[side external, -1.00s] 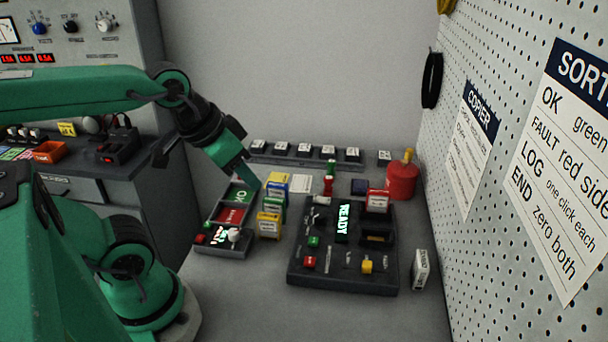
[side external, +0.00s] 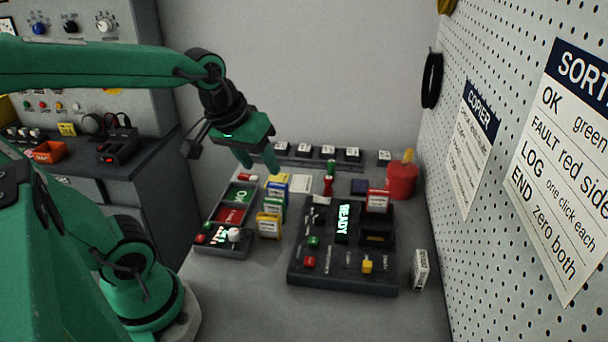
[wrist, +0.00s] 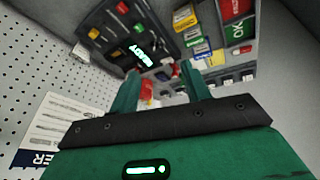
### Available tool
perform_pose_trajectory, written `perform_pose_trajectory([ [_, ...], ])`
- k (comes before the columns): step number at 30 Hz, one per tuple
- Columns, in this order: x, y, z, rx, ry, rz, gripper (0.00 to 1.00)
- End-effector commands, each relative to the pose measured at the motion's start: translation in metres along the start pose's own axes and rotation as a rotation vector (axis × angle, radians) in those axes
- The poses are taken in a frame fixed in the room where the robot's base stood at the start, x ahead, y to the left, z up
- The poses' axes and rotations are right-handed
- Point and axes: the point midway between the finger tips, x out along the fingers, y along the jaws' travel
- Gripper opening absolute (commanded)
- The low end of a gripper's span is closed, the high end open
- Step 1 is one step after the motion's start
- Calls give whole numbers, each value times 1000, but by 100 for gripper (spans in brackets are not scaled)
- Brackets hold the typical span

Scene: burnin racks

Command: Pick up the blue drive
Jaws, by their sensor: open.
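The blue drive (side external: 277,188) stands in a short row of drives on the table, between a yellow drive (side external: 280,177) behind it and a green drive (side external: 274,206) in front. It also shows in the wrist view (wrist: 201,47), right of my fingers. My gripper (side external: 259,162) is open and empty, with its two fingers pointing down. It hangs above and behind the row, apart from the drives. In the wrist view the fingers of my gripper (wrist: 158,72) are spread with nothing held between them.
A nearer yellow drive (side external: 269,225) ends the row. A dark tray with coloured sections (side external: 222,247) lies left, and a black console with a READY display (side external: 322,277) lies right. A red canister (side external: 402,180) stands behind. A pegboard wall (side external: 520,70) bounds the right side.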

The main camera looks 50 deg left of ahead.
Motion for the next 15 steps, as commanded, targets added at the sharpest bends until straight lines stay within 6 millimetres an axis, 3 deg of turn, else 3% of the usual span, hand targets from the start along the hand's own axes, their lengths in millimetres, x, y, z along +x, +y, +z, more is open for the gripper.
perform_pose_trajectory([
  [15,64,-28,-69,-776,-110,-148,47],
])
